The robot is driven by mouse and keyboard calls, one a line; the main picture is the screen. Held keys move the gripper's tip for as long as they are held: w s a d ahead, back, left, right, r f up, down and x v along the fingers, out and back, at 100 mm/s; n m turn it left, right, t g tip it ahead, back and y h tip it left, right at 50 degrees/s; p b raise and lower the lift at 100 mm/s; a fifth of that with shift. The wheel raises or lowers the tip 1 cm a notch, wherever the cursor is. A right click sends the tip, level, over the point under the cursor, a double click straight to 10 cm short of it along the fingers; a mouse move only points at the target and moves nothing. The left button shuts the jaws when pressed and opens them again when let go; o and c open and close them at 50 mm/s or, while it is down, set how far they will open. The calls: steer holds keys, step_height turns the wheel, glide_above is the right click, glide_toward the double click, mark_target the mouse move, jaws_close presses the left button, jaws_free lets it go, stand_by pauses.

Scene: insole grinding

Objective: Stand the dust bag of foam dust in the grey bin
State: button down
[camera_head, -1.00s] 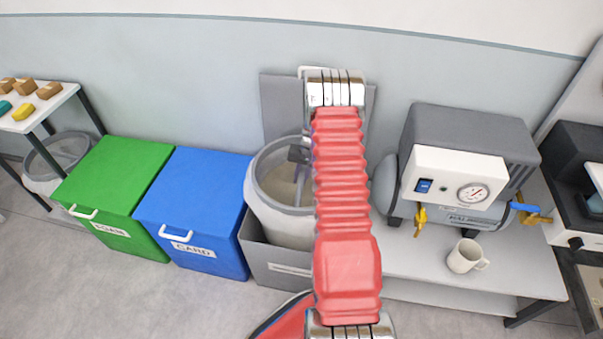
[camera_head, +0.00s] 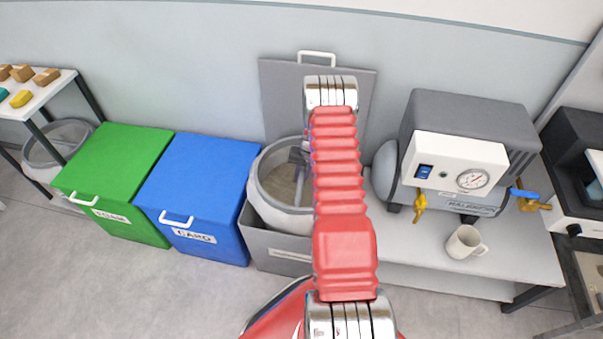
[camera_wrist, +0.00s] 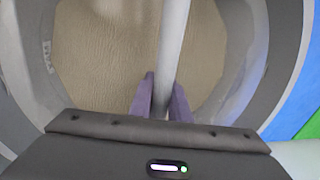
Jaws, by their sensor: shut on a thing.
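The dust bag (camera_head: 275,215) is a pale round container with a grey rim and tan foam dust inside. It is upright in the opening of the grey bin (camera_head: 285,260), and its lower part is hidden behind the bin's front wall. The grey lid (camera_head: 280,95) stands open against the wall. My gripper (camera_head: 299,157) is over the bag's mouth, partly hidden by my red arm. In the wrist view its purple fingers (camera_wrist: 165,95) are shut on the pale bar (camera_wrist: 171,50) across the bag's mouth. Whether the bag touches the bin floor is hidden.
A blue CARD bin (camera_head: 205,195) and a green FOAM bin (camera_head: 115,180) stand closed to the left. A similar pale container (camera_head: 60,150) is at far left. To the right, a bench (camera_head: 500,270) holds a compressor (camera_head: 455,165) and a mug (camera_head: 464,243).

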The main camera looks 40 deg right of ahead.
mark_target(301, 172)
step_height(301, 172, down, 13)
steer(key=shift+r, duration=0.2)
stand_by(1.0)
steer(key=c, duration=1.6)
jaws_free()
steer(key=shift+f, duration=0.1)
steer(key=shift+s+r, duration=0.1)
steer(key=shift+r, duration=7.95)
